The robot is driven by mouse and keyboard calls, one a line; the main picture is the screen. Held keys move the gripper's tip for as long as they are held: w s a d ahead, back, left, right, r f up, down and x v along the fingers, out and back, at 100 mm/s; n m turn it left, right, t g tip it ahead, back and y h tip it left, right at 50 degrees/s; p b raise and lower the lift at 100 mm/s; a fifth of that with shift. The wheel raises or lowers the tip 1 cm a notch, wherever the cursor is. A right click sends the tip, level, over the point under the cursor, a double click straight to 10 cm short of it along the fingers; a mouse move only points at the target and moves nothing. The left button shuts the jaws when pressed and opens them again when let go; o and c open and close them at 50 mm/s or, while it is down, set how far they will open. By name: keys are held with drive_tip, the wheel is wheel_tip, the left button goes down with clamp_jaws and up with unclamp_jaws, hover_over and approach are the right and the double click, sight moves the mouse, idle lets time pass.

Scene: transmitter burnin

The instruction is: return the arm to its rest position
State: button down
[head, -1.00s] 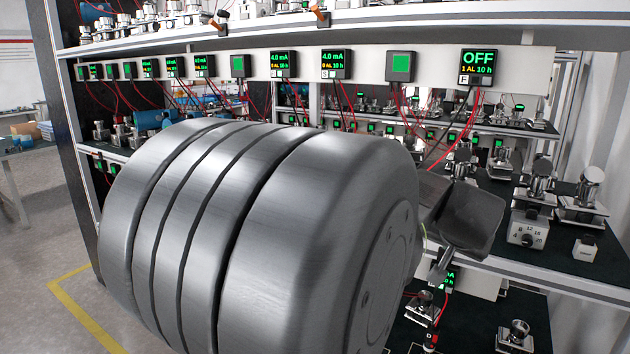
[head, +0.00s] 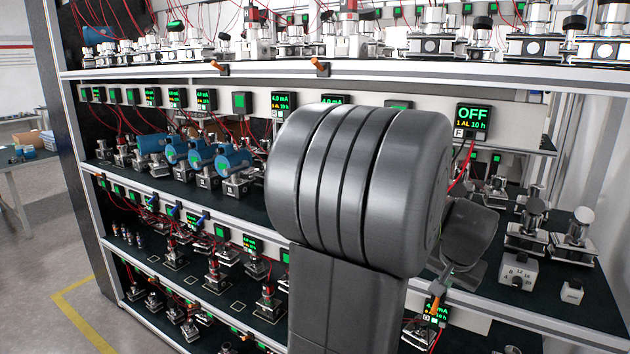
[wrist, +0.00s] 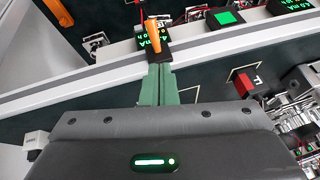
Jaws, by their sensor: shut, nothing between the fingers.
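My gripper (wrist: 155,74) shows in the wrist view with its green fingers together and nothing between them. The fingertips are close to a black clip with an orange lever (wrist: 153,31) on the shelf edge. I cannot tell whether they touch it. In the head view, my arm's big grey joint and a link below it fill the middle right. The dark wrist part shows to the right of the joint, over the lower shelf edge. The fingertips cannot be made out clearly there.
The rack's white shelf edge (head: 200,207) runs close behind my arm. A display reading OFF (head: 473,119) is at the upper right. Blue transmitters (head: 232,162) stand on the middle shelf. A knobbed box (head: 517,272) stands at the right. Open floor (head: 50,262) is at the left.

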drive_tip(key=shift+r+g+y+p, duration=0.4)
drive_tip(key=shift+g+p, duration=0.4)
drive_tip(key=shift+p, duration=1.2)
drive_tip(key=shift+w+d+r, duration=0.2)
drive_tip(key=shift+d+r, duration=0.05)
drive_tip(key=shift+r, duration=0.05)
drive_tip(key=shift+f, duration=0.1)
